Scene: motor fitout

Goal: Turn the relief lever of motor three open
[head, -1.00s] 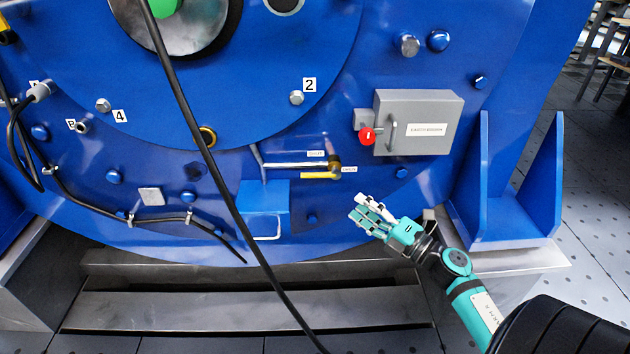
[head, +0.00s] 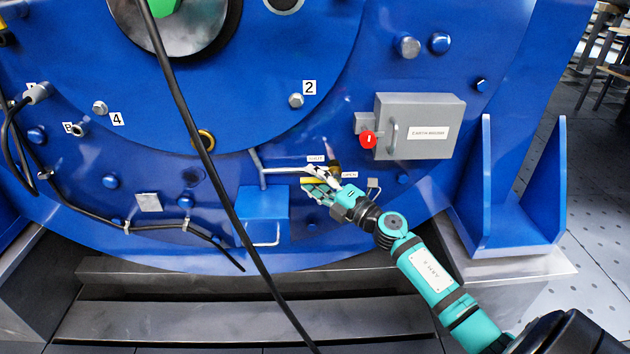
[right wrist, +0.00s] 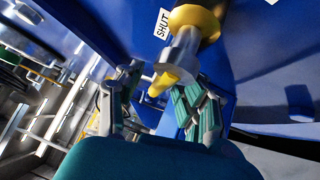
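The relief lever (head: 307,180), with a yellow handle, is on the blue motor housing between the labels SHUT (head: 315,158) and OPEN (head: 350,175). My right gripper (head: 316,184) is at the lever and covers part of it. In the right wrist view, the lever's yellow end (right wrist: 163,82) shows between the fingers of my open right gripper (right wrist: 160,97). A gap shows on each side of it. The brass-coloured pivot (right wrist: 195,20) is beyond, beside the SHUT label. My left gripper is not in view.
A grey box (head: 418,126) with a red knob (head: 368,140) is to the right of the lever. A blue bracket (head: 264,210) is below left. A black cable (head: 215,180) hangs across the front. A metal step (head: 240,318) runs along the bottom.

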